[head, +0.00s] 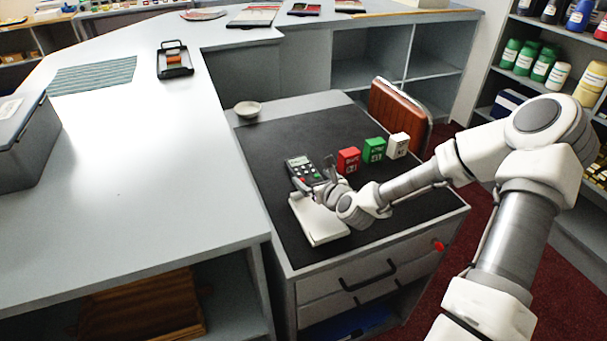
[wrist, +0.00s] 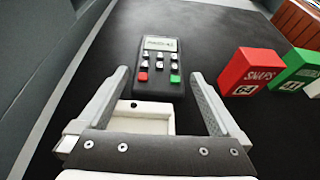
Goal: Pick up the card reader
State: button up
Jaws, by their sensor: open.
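The card reader (head: 304,170) is a dark handheld device with a grey screen and keys, lying on the black counter mat. In the wrist view the card reader (wrist: 160,68) shows a lit screen, light keys, and one red and one green key. My gripper (head: 318,184) is close to the reader's near end. In the wrist view my gripper (wrist: 158,82) is open, with one finger on each side of the reader's lower part and nothing held. I cannot tell whether the fingers touch it. A white stand or tray (head: 320,222) lies just nearer, partly hidden by my gripper.
Red (head: 348,160), green (head: 374,150) and white (head: 398,145) boxes stand to the right of the reader. A small bowl (head: 247,109) is at the mat's far left corner. A brown chair (head: 400,110) stands beyond the counter. The mat between bowl and reader is clear.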

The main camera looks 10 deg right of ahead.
aim_at(306, 172)
jog(key=shift+b+x, duration=0.3)
jog(key=shift+x, duration=1.6)
jog(key=c, duration=1.4)
jog(key=shift+o, duration=0.2)
jog(key=shift+r, duration=0.1)
